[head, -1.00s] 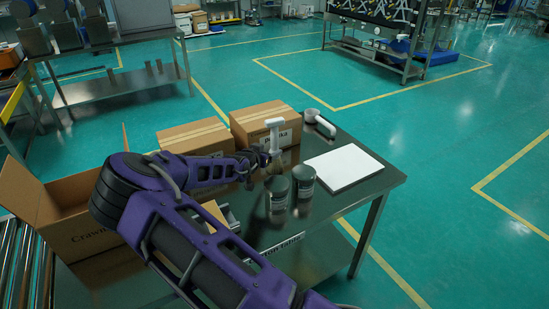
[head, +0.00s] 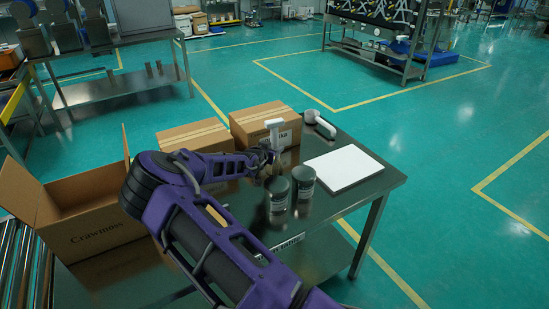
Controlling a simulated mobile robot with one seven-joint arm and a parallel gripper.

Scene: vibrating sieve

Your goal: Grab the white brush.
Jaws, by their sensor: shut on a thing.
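The white brush (head: 274,131) stands upright as a T shape, its wide end up, in front of a closed cardboard box. My gripper (head: 269,152) is at its lower end, over the metal table (head: 318,210), and is shut on it. The fingers are small and partly hidden by my purple arm, so the exact hold is unclear. I cannot tell whether the brush touches the table.
Two dark lidded jars (head: 278,195) stand close in front of my gripper. A white board (head: 344,167) lies to the right. A white-handled tool (head: 319,124) lies behind. Closed boxes (head: 194,137) line the back; an open carton (head: 90,215) is at left.

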